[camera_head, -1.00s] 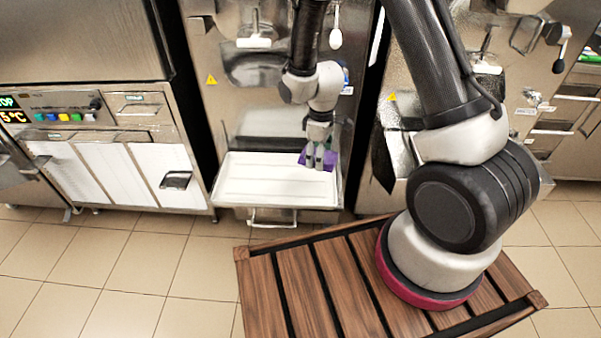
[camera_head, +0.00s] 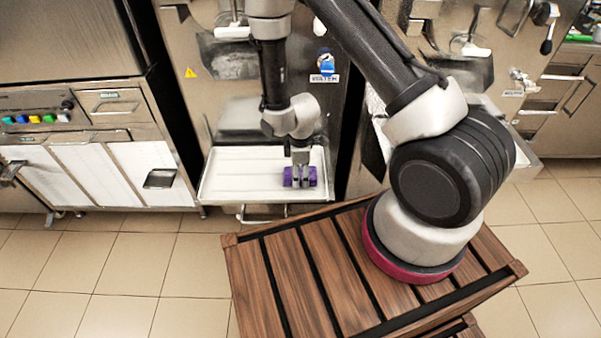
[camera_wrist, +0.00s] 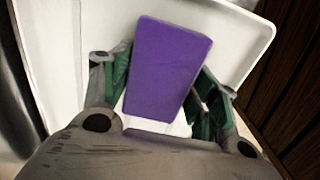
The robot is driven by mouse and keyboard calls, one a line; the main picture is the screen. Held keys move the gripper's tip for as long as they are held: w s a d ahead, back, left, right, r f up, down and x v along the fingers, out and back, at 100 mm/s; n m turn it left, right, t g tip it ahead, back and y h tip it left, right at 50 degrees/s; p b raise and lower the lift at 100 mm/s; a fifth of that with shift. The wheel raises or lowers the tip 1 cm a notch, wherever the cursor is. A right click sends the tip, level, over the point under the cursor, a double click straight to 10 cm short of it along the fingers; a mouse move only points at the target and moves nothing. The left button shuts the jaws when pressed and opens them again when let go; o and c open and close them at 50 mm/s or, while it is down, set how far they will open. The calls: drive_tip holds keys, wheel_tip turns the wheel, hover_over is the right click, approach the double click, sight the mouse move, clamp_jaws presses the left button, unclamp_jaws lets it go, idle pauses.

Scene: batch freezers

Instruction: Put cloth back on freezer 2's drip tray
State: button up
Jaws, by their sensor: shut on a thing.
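The purple cloth (camera_head: 300,176) is a small folded block between my gripper's fingers. My gripper (camera_head: 300,181) is shut on it and points down over the white drip tray (camera_head: 225,185), toward the tray's right part. The wrist view shows the cloth (camera_wrist: 165,70) between the two green-padded fingers of my gripper (camera_wrist: 160,85), with the white tray (camera_wrist: 65,45) behind it. I cannot tell whether the cloth touches the tray's surface or hangs just above it.
The tray sticks out from the front of a steel freezer (camera_head: 222,70). A cabinet with white panels (camera_head: 95,172) stands to the left. My brown slatted base platform is close in front of the tray. Tiled floor (camera_head: 135,265) lies free at the left.

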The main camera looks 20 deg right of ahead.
drive_tip(key=shift+f, duration=0.1)
drive_tip(key=o, duration=1)
drive_tip(key=s+d+r+m+t, duration=0.1)
drive_tip(key=d+r+m, duration=0.25)
drive_tip(key=r, duration=1.25)
drive_tip(key=s+d+r+m+t, duration=0.1)
drive_tip(key=d+r+m, duration=0.25)
drive_tip(key=r, duration=1.35)
drive_tip(key=s+d+r+m, duration=0.2)
drive_tip(key=s+r, duration=0.2)
drive_tip(key=s, duration=0.1)
drive_tip(key=s+d+r+m+t, duration=0.1)
drive_tip(key=s+d+r+m, duration=0.2)
drive_tip(key=s+r, duration=0.2)
drive_tip(key=s+d+r+m+t, duration=0.1)
drive_tip(key=s+d+r+m, duration=0.1)
drive_tip(key=s+r, duration=0.3)
drive_tip(key=shift+s+d, duration=0.2)
drive_tip(key=shift+s, duration=0.35)
drive_tip(key=shift+s+d, duration=0.2)
drive_tip(key=shift+s, duration=0.3)
